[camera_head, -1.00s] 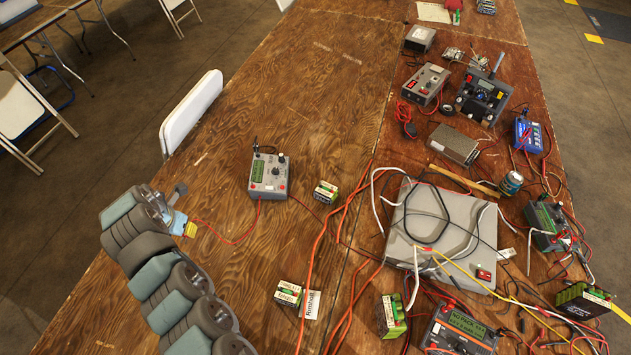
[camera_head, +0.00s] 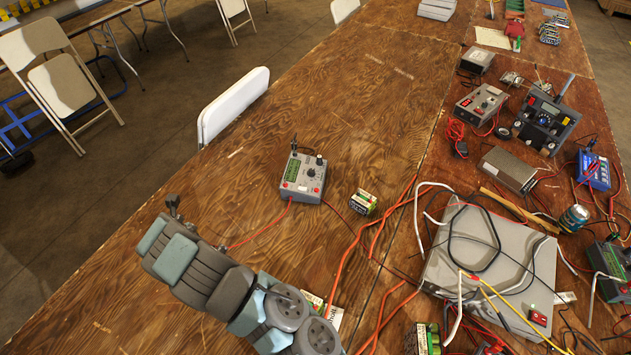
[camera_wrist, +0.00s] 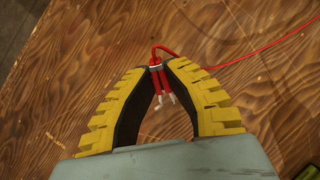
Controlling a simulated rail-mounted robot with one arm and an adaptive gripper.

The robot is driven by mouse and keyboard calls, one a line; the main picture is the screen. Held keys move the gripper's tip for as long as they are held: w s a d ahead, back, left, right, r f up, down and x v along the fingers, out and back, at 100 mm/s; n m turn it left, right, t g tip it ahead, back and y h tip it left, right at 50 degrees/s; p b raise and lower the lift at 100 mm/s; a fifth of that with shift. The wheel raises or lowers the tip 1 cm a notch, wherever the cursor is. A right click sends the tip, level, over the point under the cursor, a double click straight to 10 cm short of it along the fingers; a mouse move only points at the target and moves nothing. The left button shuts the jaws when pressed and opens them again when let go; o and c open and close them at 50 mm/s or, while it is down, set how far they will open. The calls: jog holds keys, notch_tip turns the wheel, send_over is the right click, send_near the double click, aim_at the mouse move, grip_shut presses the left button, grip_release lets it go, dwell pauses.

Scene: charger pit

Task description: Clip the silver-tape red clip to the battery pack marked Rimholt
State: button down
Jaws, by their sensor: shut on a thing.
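My gripper (camera_wrist: 156,64) is shut on a red clip (camera_wrist: 159,80) in the wrist view. The clip has a pale band near the fingertips and light metal ends pointing back between the fingers. A red wire runs from it to the upper right. In the head view my arm hides the gripper and clip; a red lead runs from behind it to the grey charger (camera_head: 303,176). A green-and-white battery pack (camera_head: 312,299) beside my arm is partly hidden. A white tag (camera_head: 333,318) beside it shows only part of a word, ending "holt".
Another small battery pack (camera_head: 363,203) stands right of the charger. A large grey case (camera_head: 487,262) and several devices crowd the right side. The wooden table (camera_head: 345,120) is clear beyond the charger.

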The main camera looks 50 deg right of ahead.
jog(key=s+d+r+m+h+b, duration=0.1)
jog(key=s+d+m+h, duration=0.15)
jog(key=d, duration=0.65)
jog(key=s+d+r+m+g+h, duration=0.1)
jog(key=d+m+h, duration=0.15)
jog(key=d, duration=0.55)
jog(key=s+d+r+m+h+b, duration=0.1)
jog(key=d+r+m+h, duration=0.15)
jog(key=d, duration=0.65)
jog(key=shift+s+d+f+m+g+h+b, duration=0.75)
jog(key=shift+s+d+m+g+h, duration=1.8)
jog(key=shift+s+d+m+g, duration=4.75)
jog(key=shift+s+d+f+n+b, duration=0.3)
jog(key=shift+s+f+n+b, duration=0.2)
jog(key=shift+s+f+b, duration=0.5)
jog(key=shift+s+d+f+n+b, duration=0.25)
jog(key=shift+s+f+n+b, duration=0.3)
jog(key=shift+f+b, duration=0.7)
jog(key=shift+s+d+f+n+b, duration=0.3)
jog(key=shift+s+f+n+b, duration=0.1)
jog(key=shift+s+f+b, duration=0.6)
jog(key=shift+s+d+f+b, duration=0.1)
jog(key=shift+d+b, duration=0.5)
jog(key=shift+d, duration=0.3)
jog(key=shift+f, duration=0.15)
